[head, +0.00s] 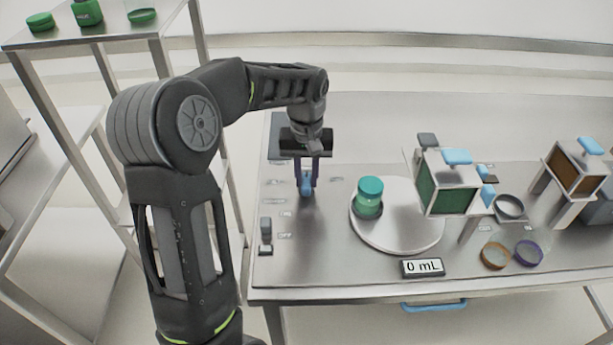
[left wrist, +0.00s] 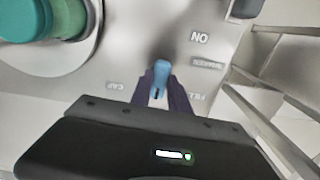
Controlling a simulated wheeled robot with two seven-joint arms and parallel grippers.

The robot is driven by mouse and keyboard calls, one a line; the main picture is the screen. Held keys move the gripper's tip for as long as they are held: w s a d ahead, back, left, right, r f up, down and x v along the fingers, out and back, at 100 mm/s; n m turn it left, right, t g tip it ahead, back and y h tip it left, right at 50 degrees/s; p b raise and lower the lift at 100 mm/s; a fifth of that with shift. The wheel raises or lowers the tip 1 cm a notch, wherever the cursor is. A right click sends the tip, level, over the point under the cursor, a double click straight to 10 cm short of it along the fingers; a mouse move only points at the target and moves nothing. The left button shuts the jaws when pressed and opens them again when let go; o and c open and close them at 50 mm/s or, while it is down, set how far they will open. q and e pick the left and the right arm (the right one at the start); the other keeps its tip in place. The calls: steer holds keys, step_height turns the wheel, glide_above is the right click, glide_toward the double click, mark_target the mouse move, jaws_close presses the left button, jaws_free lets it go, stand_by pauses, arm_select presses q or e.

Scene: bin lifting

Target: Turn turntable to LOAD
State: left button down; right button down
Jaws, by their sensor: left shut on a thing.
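My left gripper (head: 307,186) points down over the left part of the steel table. Its purple fingers are shut on a small blue knob (head: 306,183). In the left wrist view the blue knob (left wrist: 160,76) sits between the fingertips (left wrist: 166,88), with labels around it that read ON, CAP and FILL; one more label is blurred. The white round turntable (head: 398,238) lies to the right of my gripper. A green jar with a teal lid (head: 369,197) stands on its left side. My right gripper is not in view.
A green tank with blue handles (head: 447,181) stands at the turntable's right, and a brown one (head: 574,168) at the far right. A "0 mL" display (head: 422,267) is at the front. Two rings (head: 495,255) lie right of it. A small switch (head: 266,228) is at the left.

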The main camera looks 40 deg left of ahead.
mark_target(306, 181)
arm_select(q)
steer(key=shift+n, duration=0.3)
steer(key=c, duration=1.2)
jaws_free()
steer(key=shift+c, duration=0.2)
step_height(306, 181, up, 8)
steer(key=shift+f, duration=0.1)
